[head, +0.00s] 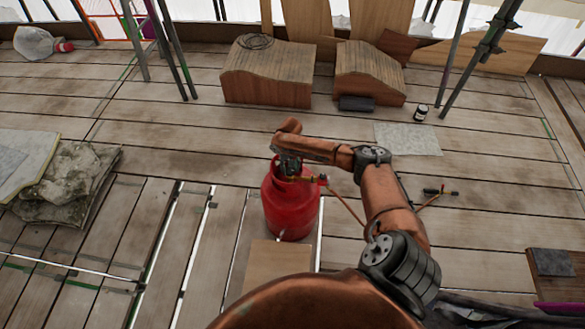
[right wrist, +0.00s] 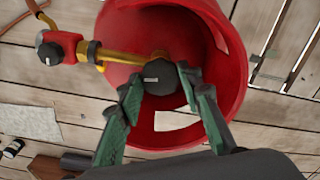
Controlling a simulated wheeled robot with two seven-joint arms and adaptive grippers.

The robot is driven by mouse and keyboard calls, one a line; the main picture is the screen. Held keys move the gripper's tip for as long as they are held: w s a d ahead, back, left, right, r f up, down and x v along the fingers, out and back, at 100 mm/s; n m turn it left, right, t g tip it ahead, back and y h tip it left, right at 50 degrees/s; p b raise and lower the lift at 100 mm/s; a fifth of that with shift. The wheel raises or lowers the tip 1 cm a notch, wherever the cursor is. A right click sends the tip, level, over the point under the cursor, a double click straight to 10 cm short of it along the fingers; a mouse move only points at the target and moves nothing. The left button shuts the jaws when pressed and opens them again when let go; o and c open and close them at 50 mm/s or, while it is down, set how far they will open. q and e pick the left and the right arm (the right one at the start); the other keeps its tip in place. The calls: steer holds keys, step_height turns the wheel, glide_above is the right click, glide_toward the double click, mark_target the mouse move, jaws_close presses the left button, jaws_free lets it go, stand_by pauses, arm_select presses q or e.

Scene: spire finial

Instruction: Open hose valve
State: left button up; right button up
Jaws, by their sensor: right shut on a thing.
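A red gas bottle (head: 290,210) stands upright on the plank deck, and its open collar (right wrist: 228,60) fills the middle of the right wrist view. A black knob with a white mark (right wrist: 152,79) sits on top, inside the collar. A brass pipe (right wrist: 120,56) runs from there to a red hose valve (right wrist: 66,46) with its own black knob (right wrist: 50,54). My right gripper (right wrist: 161,82) has its green fingers on both sides of the bottle's central knob, shut on it, apart from the red valve. In the head view my right gripper (head: 288,165) partly hides the bottle top. My left gripper is out of view.
An orange hose (head: 345,207) runs from the valve behind my arm towards a torch (head: 440,192) on the deck. Stone slabs (head: 70,185) lie at left, wooden blocks (head: 266,90) at the back. Scaffold poles (head: 480,55) stand behind. The deck has gaps.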

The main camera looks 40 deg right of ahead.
steer(key=shift+r+n+p, duration=0.15)
steer(key=shift+n+p, duration=0.6)
steer(key=shift+n, duration=0.25)
steer(key=n, duration=0.3)
steer(key=shift+n, duration=0.3)
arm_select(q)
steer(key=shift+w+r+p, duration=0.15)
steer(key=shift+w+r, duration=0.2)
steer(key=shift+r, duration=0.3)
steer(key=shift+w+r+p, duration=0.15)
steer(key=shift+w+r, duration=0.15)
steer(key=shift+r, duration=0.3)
arm_select(e)
steer(key=n, duration=0.4)
steer(key=shift+n, duration=0.3)
steer(key=o, duration=1.2)
steer(key=shift+c, duration=0.2)
